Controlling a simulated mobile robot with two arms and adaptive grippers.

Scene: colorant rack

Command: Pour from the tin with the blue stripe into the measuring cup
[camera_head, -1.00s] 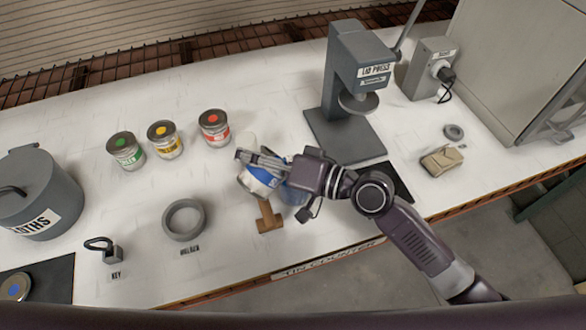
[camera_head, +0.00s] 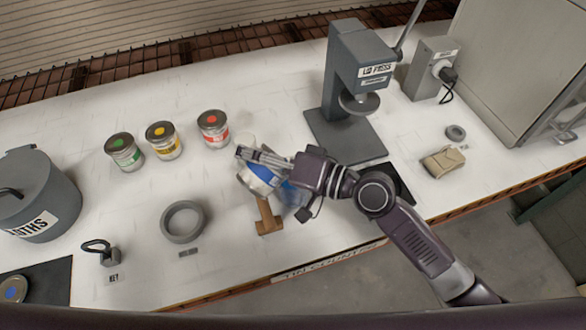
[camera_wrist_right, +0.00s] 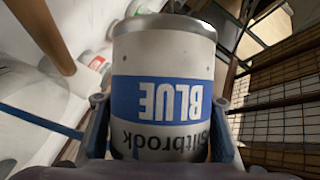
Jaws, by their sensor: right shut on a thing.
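The tin with the blue stripe (camera_head: 262,177) is off the counter and tilted in my right gripper (camera_head: 259,166). In the right wrist view the tin (camera_wrist_right: 163,60) fills the middle, its "BLUE" label upside down, with a finger of my right gripper (camera_wrist_right: 160,122) on each side. The tin's mouth is hidden in both views. My left gripper is out of view.
Green (camera_head: 124,152), yellow (camera_head: 163,141) and red (camera_head: 213,129) tins stand behind, left. A grey ring (camera_head: 183,221) lies left; the lid press (camera_head: 350,70) stands right. A blue-dotted lid (camera_head: 14,289) lies far left.

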